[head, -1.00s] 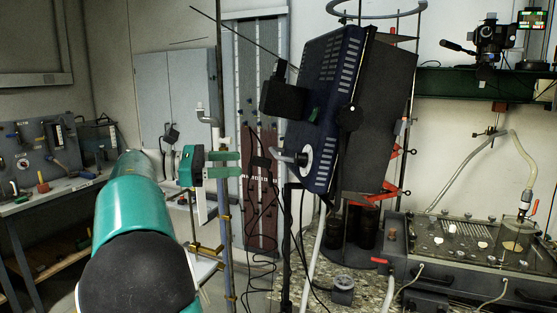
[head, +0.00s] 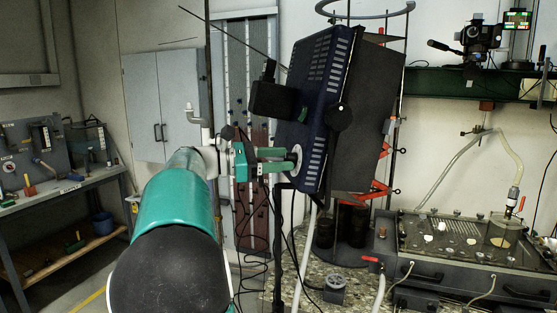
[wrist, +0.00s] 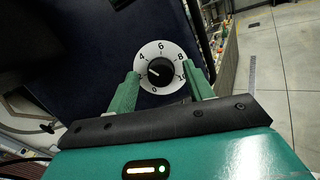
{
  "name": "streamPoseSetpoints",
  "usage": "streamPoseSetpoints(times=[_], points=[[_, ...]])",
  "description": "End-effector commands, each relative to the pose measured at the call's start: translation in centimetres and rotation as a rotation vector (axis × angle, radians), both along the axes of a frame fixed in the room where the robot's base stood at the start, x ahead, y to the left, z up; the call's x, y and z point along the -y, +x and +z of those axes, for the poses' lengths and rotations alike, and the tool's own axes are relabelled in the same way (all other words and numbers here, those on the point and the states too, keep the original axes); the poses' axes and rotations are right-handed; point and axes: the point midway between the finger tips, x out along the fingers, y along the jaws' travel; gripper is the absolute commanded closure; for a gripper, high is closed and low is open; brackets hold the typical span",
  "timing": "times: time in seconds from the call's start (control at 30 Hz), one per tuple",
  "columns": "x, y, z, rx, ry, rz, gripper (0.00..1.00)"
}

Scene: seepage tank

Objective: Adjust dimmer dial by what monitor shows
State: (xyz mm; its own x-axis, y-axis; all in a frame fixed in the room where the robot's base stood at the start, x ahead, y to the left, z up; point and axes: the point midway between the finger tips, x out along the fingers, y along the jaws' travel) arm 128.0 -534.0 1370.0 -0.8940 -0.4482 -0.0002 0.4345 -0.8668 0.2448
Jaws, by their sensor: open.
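The dimmer dial (wrist: 160,69) is a round white scale with even numbers and a black knob, on the dark blue face of a tilted box (head: 325,110). A light mark on the knob points left, below the 4. In the head view the dial (head: 297,160) shows edge-on at the box's lower left. My gripper (head: 289,160) is open, its green fingers one either side of the dial. In the wrist view the gripper (wrist: 164,73) straddles the knob; contact is unclear. The small monitor (head: 517,19), top right in the head view, shows green and red marks too small to read.
A camera (head: 481,39) stands on the green shelf. A glass-topped tank (head: 460,240) sits lower right. A black box (head: 277,97) sticks out above the dial. Cables hang below my gripper. A tool bench (head: 60,190) stands far left.

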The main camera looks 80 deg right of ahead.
Motion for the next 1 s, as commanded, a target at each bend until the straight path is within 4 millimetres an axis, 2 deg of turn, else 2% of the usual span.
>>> streamPoseSetpoints(times=[0.27, 0.4, 0.5, 1.0], points=[[0.07, -0.12, -0.01, 0.000, 0.000, 0.001, 0.50], [0.06, -0.12, -0.01, 0.000, 0.000, 0.000, 0.78], [0.06, -0.11, -0.02, 0.000, 0.000, 0.000, 0.93], [0.10, -0.04, -0.02, 0.054, -0.096, -0.025, 0.93]])
